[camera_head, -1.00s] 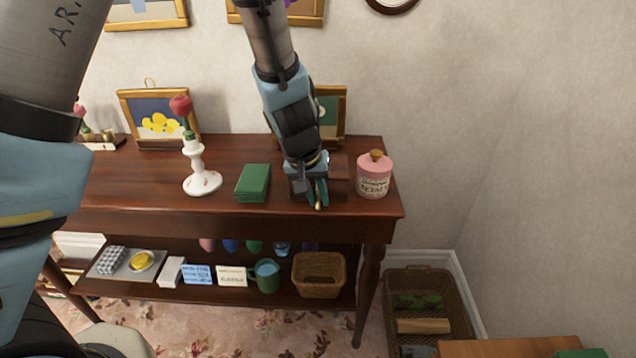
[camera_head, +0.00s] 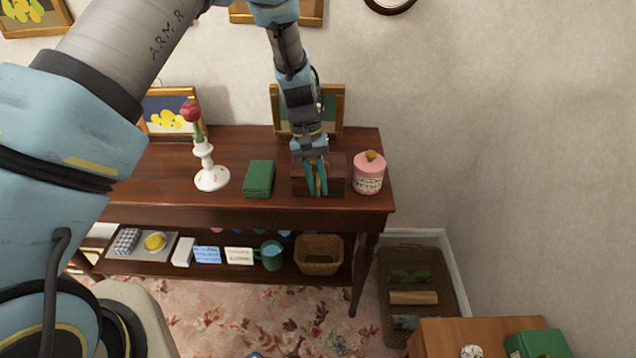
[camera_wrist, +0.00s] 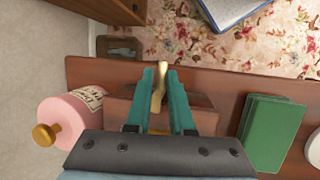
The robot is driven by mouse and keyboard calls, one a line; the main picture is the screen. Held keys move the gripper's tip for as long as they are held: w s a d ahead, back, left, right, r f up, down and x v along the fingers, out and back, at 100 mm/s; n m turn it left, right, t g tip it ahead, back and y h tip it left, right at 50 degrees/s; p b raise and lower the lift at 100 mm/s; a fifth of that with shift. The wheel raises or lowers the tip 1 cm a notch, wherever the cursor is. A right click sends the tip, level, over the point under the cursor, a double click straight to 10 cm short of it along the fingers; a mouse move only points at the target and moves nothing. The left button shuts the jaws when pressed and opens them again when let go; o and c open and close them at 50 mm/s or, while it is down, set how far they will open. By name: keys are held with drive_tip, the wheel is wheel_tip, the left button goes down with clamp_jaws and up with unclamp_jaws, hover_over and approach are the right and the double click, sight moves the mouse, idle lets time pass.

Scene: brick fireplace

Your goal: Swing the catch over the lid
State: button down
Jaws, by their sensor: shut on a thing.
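A dark reddish-brown wooden box (camera_head: 336,178) stands on the sideboard, between a green book and a pink jar. Its lid appears down. My gripper (camera_head: 317,188) points down at the box's front. In the wrist view the box (camera_wrist: 118,112) shows on both sides of the teal fingers. My gripper (camera_wrist: 164,85) is closed around a slim brass catch (camera_wrist: 161,72), whose end sticks out past the fingertips. The fingers hide the rest of the catch and the middle of the box, so I cannot tell whether the catch lies over the lid.
A pink jar (camera_head: 368,174) stands close to the box's right. A green book (camera_head: 258,178) lies to its left, with a white candlestick (camera_head: 210,177) beyond. A framed picture (camera_head: 334,112) stands behind. The lower shelf holds a basket (camera_head: 319,255) and a mug.

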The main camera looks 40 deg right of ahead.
drive_tip(key=shift+w+a+f, duration=0.1)
drive_tip(key=shift+w+a, duration=0.2)
drive_tip(key=shift+w, duration=0.05)
drive_tip(key=c, duration=1.1)
unclamp_jaws()
drive_tip(key=shift+o, duration=1.1)
drive_tip(key=shift+d, duration=0.1)
drive_tip(key=shift+s, duration=0.1)
drive_tip(key=shift+d, duration=0.1)
drive_tip(key=b+v, duration=0.3)
drive_tip(key=v, duration=0.6)
drive_tip(key=shift+w+d, duration=0.1)
drive_tip(key=shift+w, duration=0.15)
drive_tip(key=shift+b+v, duration=0.35)
drive_tip(key=shift+v, duration=0.55)
drive_tip(key=shift+s, duration=0.1)
